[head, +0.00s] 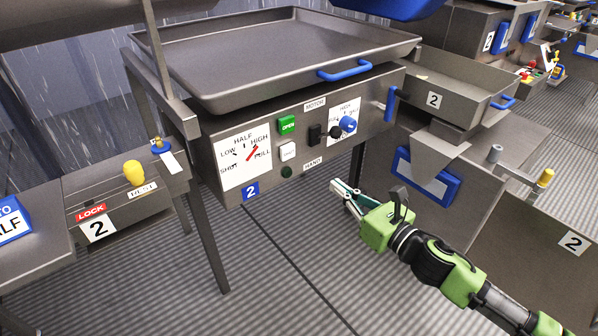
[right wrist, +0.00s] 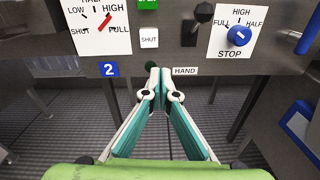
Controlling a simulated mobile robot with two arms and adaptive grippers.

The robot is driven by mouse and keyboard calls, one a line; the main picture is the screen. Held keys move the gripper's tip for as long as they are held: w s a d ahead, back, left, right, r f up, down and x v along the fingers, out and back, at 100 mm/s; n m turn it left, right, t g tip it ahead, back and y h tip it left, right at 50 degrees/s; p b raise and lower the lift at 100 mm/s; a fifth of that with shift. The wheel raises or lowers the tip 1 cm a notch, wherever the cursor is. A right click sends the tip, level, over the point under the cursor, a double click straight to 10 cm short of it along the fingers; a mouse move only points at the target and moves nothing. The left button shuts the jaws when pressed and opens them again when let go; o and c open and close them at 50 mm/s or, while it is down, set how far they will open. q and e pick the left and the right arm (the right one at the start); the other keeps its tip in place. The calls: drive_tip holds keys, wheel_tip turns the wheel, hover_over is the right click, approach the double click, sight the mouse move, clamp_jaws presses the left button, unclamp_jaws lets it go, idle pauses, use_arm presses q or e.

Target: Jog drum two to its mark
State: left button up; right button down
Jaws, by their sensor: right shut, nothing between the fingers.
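The number-two machine's front panel (head: 218,124) carries a white dial (head: 242,158) with a red pointer slanting toward HIGH. A green OPEN button (head: 287,124), a white SHUT button (head: 288,150) and a small dark button (head: 286,171) beside the HAND label (head: 311,164) sit right of it. A black switch (head: 314,134) and a blue knob (head: 347,124), with STOP below it, are further right. My right gripper (head: 340,187) is shut and empty, below the panel's lower edge. In the right wrist view its fingertips (right wrist: 158,72) overlap the dark button's area. My left gripper is not seen.
A wide grey tray (head: 290,50) with a blue handle lies above the panel. A box with a yellow knob (head: 134,172) and LOCK label stands left. A bin marked 2 (head: 462,92) and a blue-framed chute (head: 428,178) stand right. The striped floor below is open.

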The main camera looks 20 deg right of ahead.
sight(292, 152)
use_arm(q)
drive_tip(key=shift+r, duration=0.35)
use_arm(e)
drive_tip(key=shift+s+a+r+n+y, duration=0.2)
drive_tip(key=shift+a+r+n+y, duration=0.2)
drive_tip(key=shift+a+r+n, duration=0.3)
drive_tip(key=shift+w+d, duration=0.1)
drive_tip(key=shift+d, duration=0.05)
drive_tip(key=x, duration=1.2)
drive_tip(key=shift+w, duration=0.25)
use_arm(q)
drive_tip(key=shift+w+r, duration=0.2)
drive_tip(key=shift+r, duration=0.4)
use_arm(e)
drive_tip(key=shift+w+a, duration=0.25)
drive_tip(key=shift+w, duration=0.4)
